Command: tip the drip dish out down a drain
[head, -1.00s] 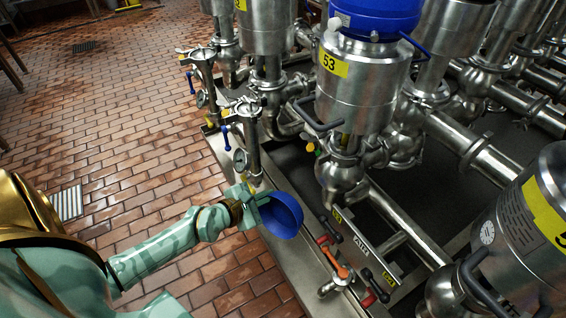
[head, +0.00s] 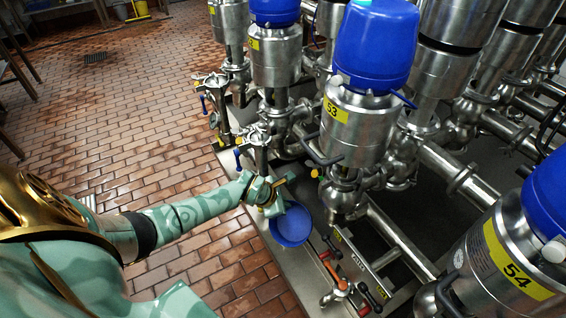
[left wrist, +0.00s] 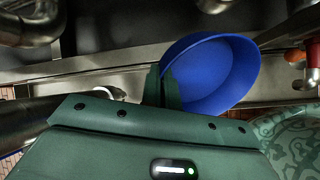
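The blue drip dish (head: 292,227) is a round, shallow bowl beside the valve rack's steel ledge. My left gripper (head: 276,203) is shut on its rim. In the left wrist view the dish (left wrist: 214,75) shows its hollow, with a green finger (left wrist: 170,88) of the gripper (left wrist: 166,88) at its rim. I cannot make out any liquid in it. A dark floor drain grate (head: 95,58) lies far off at the upper left, well away from the dish. My right gripper is out of view.
Valve 53 (head: 358,125) and valve 54 (head: 505,262) stand right of the dish. Handled small valves (head: 340,284) sit just below it on the ledge. Sampling taps (head: 257,135) stand above it. The brick floor (head: 130,130) at left is largely open. A yellow floor item (head: 138,10) is at the far top.

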